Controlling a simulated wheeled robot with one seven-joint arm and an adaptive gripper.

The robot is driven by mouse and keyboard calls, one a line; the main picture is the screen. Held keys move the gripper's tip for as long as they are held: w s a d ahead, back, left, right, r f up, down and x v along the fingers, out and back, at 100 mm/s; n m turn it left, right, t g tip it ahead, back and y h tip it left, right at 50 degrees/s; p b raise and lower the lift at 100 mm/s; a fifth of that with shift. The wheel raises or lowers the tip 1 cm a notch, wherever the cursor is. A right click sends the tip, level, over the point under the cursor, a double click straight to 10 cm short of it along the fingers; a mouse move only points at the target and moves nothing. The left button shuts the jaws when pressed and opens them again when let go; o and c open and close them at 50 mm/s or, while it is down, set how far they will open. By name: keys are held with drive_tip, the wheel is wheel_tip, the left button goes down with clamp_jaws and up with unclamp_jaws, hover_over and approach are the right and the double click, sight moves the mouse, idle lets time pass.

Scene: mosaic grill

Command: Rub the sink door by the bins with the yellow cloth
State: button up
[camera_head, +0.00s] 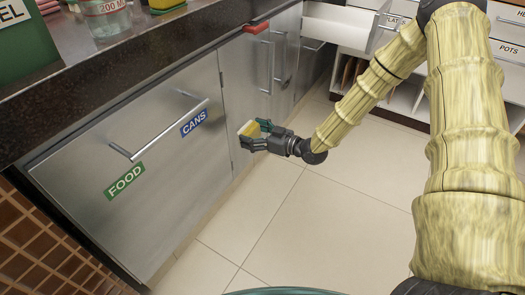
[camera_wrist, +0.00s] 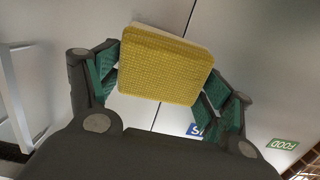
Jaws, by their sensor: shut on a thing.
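The yellow cloth (camera_head: 249,128) is a thick, textured pad held in my gripper (camera_head: 257,134). In the wrist view the cloth (camera_wrist: 163,65) sits between the green-padded fingers, which are shut on it, its broad face towards the camera. The sink door (camera_head: 243,80) is a plain grey metal panel right of the bin front (camera_head: 150,150) labelled FOOD and CANS. The cloth is in front of the lower part of the sink door, close to the seam with the bin front. I cannot tell whether it touches the door.
A red item (camera_head: 256,27) sits at the top of the sink door. Long bar handles (camera_head: 268,66) stick out from the fronts. An open drawer (camera_head: 340,25) juts out at the back. The tiled floor (camera_head: 300,205) below my arm is clear.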

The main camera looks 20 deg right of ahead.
sight(251, 136)
drive_tip(key=shift+t+y, duration=0.4)
drive_tip(key=shift+t, duration=0.2)
drive_tip(key=d+f+b, duration=0.1)
drive_tip(key=s+d+f+b, duration=0.1)
drive_tip(key=f+b, duration=0.1)
drive_tip(key=shift+d, duration=0.3)
drive_tip(key=shift+b+x, duration=1.2)
drive_tip(key=shift+x, duration=1.1)
drive_tip(key=shift+w+a, duration=0.4)
drive_tip(key=shift+w, duration=0.1)
drive_tip(key=shift+b+x, duration=0.3)
drive_tip(key=shift+x, duration=0.55)
